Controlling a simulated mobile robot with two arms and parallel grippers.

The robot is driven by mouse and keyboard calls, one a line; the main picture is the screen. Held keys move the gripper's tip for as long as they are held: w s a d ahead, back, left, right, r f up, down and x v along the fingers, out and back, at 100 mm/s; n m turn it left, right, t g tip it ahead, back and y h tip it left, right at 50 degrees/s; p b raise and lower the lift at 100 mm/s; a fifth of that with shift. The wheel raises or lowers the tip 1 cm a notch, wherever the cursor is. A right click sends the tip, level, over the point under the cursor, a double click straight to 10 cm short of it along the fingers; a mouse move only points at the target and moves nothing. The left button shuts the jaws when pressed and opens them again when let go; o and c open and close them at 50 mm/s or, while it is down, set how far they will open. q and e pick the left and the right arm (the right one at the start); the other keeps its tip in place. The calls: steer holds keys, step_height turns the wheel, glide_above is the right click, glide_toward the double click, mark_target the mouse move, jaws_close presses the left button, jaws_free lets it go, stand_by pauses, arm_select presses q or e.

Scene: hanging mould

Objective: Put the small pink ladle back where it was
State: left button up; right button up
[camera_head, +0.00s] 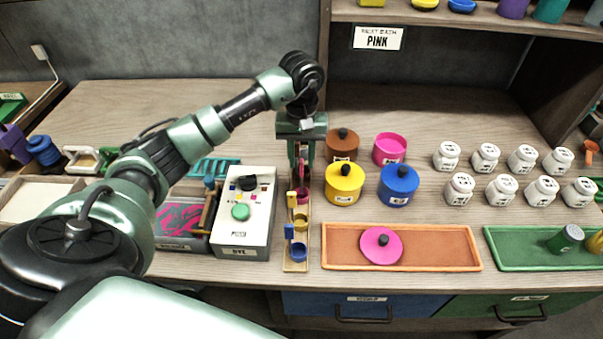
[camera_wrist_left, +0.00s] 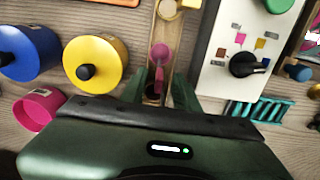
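The small pink ladle (camera_head: 303,174) is at the far end of the narrow wooden ladle rack (camera_head: 296,267); it also shows in the wrist view (camera_wrist_left: 160,53). Its upper part is partly hidden by my left gripper. My left gripper (camera_head: 301,160) points down over that end of the rack. In the wrist view its fingers (camera_wrist_left: 160,90) are apart, one on each side of the rack and the ladle handle, with gaps visible. I cannot tell whether the ladle is fully seated. A yellow ladle (camera_head: 301,222) and a blue ladle (camera_head: 298,253) sit nearer on the rack. My right gripper is out of view.
A dye box (camera_head: 236,240) stands close left of the rack. Yellow (camera_head: 344,188) and blue (camera_head: 398,186) lidded pots, a brown pot (camera_head: 342,148) and an open pink pot (camera_head: 389,149) stand right. An orange tray (camera_head: 450,247) holds a pink lid (camera_head: 381,250).

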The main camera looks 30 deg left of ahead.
arm_select(q)
step_height(320, 180, up, 6)
steer(key=b, duration=0.1)
steer(key=shift+r, duration=0.2)
stand_by(0.4)
